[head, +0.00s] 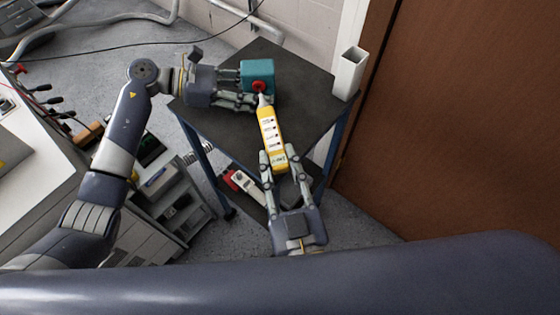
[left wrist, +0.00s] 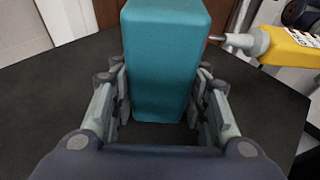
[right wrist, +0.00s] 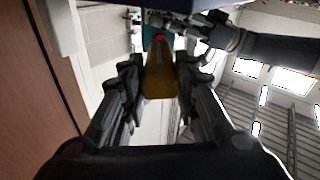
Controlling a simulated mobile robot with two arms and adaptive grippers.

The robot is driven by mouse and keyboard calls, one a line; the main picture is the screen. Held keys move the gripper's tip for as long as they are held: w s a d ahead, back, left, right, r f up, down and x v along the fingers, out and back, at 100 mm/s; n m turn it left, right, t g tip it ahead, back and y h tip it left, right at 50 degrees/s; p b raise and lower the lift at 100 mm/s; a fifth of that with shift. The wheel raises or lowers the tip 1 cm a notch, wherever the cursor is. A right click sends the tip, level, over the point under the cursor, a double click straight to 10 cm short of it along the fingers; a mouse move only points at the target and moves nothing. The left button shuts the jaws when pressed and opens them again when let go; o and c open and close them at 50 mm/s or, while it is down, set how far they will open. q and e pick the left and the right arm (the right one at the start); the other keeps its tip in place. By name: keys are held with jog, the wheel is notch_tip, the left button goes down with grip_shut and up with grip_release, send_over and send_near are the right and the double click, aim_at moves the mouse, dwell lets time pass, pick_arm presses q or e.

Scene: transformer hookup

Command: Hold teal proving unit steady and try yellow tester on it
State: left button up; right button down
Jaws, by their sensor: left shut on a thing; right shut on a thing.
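The teal proving unit (head: 257,70) stands on the dark table top, with a red round socket (head: 259,87) on its near face. My left gripper (head: 246,101) is shut on the unit; the left wrist view shows its fingers on both sides of the teal block (left wrist: 165,60). My right gripper (head: 280,160) is shut on the yellow tester (head: 270,135), also seen in the right wrist view (right wrist: 160,82). The tester's grey tip (head: 264,100) points at the red socket and appears at or very near it; exact contact cannot be told.
A white open-topped holder (head: 349,73) stands at the right of the dark table (head: 215,121). A red and white device (head: 243,183) lies on the lower shelf. A brown door (head: 450,120) is at right, and a white bench (head: 35,180) at left.

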jog(key=shift+s+a, duration=0.1)
jog(key=shift+s, duration=3.3)
pick_arm(q)
jog(key=o, duration=0.9)
jog(key=v, duration=1.2)
